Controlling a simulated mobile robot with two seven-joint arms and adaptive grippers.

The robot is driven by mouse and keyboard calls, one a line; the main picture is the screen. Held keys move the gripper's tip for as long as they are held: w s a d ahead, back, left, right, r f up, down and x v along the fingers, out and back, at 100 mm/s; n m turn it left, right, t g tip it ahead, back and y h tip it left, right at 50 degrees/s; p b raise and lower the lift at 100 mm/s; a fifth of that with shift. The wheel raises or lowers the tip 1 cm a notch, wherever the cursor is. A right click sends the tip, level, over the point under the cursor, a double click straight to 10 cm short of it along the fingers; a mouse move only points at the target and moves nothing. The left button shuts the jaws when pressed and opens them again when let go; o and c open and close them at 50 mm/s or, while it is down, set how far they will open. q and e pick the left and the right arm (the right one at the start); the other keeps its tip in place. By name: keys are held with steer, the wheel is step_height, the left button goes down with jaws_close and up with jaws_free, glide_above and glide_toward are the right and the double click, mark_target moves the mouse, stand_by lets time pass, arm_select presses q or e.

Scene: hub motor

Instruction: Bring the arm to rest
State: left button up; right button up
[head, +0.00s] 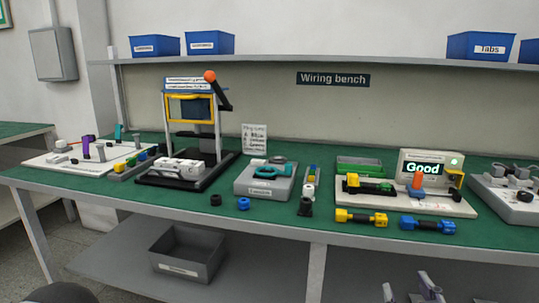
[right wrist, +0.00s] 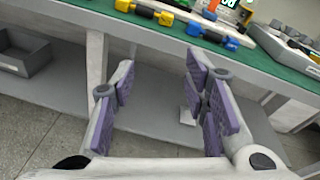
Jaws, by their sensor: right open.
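My right gripper (head: 414,292) shows at the bottom edge of the head view, in front of the bench and below its top. In the right wrist view its two purple-padded fingers (right wrist: 160,100) stand apart with nothing between them. Behind the fingers are the bench's lower shelf and the grey floor. My left gripper does not show in the head view.
The green-topped bench (head: 275,222) carries a press (head: 200,110), a tester reading "Good" (head: 424,168), and yellow (head: 361,217) and blue (head: 427,224) connector pieces near its front edge. A grey bin (head: 187,257) sits on the lower shelf. Blue bins (head: 209,42) stand on the upper shelf.

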steer(key=s+a+f+n+g+y+p, duration=0.1)
steer(key=s+a+f+n+g+y, duration=0.2)
steer(key=s+a+f+n, duration=0.3)
steer(key=s+a+f+n+g+y+p, duration=0.1)
steer(key=s+a+f+n+g+y, duration=0.3)
steer(key=f+n, duration=0.4)
steer(key=s+f+n+g, duration=0.3)
steer(key=s+n, duration=0.2)
steer(key=s, duration=0.2)
steer(key=s+f+n+g, duration=0.3)
steer(key=s+n, duration=0.2)
steer(key=s, duration=0.1)
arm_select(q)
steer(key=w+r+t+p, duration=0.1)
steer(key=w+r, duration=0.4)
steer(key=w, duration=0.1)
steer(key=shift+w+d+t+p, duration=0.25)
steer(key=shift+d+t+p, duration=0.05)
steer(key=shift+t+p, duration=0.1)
arm_select(e)
steer(key=s+d+f+n+g+h, duration=0.1)
steer(key=s+d+n+g+h, duration=0.3)
steer(key=s+d+n, duration=0.5)
steer(key=s+n+g, duration=0.1)
steer(key=s, duration=0.3)
steer(key=shift+s+d+f, duration=0.15)
steer(key=shift+s+d, duration=0.05)
steer(key=shift+d, duration=0.2)
